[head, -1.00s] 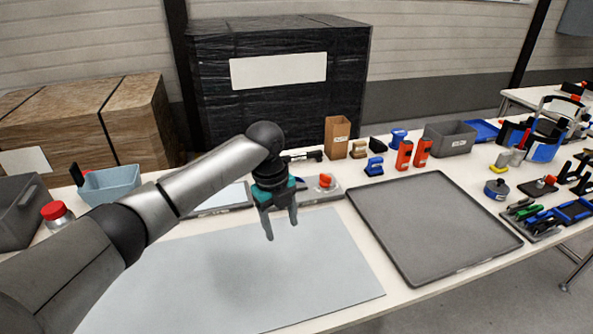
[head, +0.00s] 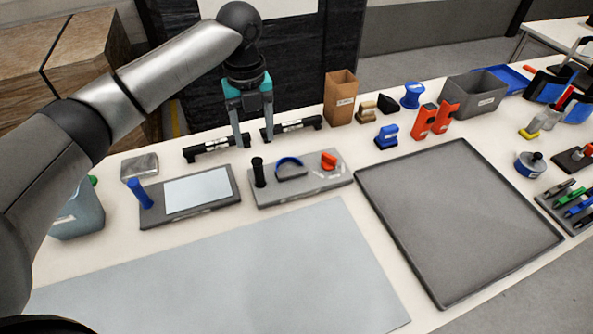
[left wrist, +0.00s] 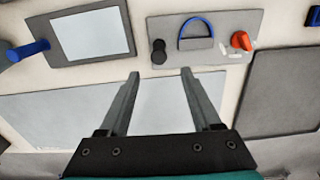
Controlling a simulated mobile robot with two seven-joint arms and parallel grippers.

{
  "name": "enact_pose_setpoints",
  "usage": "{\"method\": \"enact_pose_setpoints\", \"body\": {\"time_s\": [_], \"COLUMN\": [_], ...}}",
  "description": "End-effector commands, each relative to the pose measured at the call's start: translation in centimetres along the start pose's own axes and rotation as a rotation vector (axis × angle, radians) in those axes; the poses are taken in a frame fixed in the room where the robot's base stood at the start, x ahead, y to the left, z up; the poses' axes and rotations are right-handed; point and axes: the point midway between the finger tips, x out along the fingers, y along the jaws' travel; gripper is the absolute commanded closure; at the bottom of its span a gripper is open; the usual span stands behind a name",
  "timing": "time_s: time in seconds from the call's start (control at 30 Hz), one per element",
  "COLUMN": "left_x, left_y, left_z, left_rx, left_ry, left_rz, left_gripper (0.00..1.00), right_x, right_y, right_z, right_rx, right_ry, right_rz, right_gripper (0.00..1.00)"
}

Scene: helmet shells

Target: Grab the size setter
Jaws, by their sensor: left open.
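I cannot tell for certain which thing is the size setter. A grey plate (head: 313,184) carries a black post (head: 258,172), a blue arch (head: 289,162) and an orange-red knob (head: 328,160). The plate (left wrist: 212,55) also shows in the left wrist view, with the blue arch (left wrist: 195,20) and the orange-red knob (left wrist: 241,41). My left gripper (head: 253,141) is open and empty, pointing down; in the head view its fingertips appear just behind the plate. In the left wrist view its fingers (left wrist: 160,74) are spread, with nothing between them. My right gripper is not in view.
A board with a pale panel and blue handle (head: 190,212) lies left of the plate. Two black bars (head: 291,127) lie behind. A pale mat (head: 220,270) is clear in front; an empty grey tray (head: 455,220) is at right. Blue and red-orange items (head: 437,120) stand farther back.

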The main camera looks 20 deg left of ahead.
Motion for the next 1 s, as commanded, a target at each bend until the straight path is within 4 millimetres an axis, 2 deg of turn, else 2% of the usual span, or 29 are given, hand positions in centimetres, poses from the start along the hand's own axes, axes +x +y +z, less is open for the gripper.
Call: {"method": "enact_pose_setpoints", "body": {"time_s": [0.03,0.1,0.3,0.57,0.83,1.0], "left_x": [1.6,3.1,6.3,7.7,11.6,12.3], "left_y": [0.0,0.0,0.0,0.0,0.2,0.2], "left_z": [-0.1,-0.1,-0.1,0.1,0.2,0.3], "left_rx": [0.000,-0.001,-0.001,-0.001,-0.001,-0.001], "left_ry": [0.004,0.004,0.003,0.000,0.002,0.000], "left_rz": [0.003,0.002,0.000,-0.001,0.001,-0.001], "left_gripper": [0.35,0.35,0.35,0.35,0.35,0.35], "right_x": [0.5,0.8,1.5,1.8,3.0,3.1], "right_y": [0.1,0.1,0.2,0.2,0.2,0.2], "right_z": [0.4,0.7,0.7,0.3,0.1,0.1], "right_rx": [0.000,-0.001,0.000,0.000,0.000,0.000], "right_ry": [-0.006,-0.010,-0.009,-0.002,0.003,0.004], "right_rz": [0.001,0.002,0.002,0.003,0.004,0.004], "right_gripper": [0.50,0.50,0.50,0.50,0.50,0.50]}}
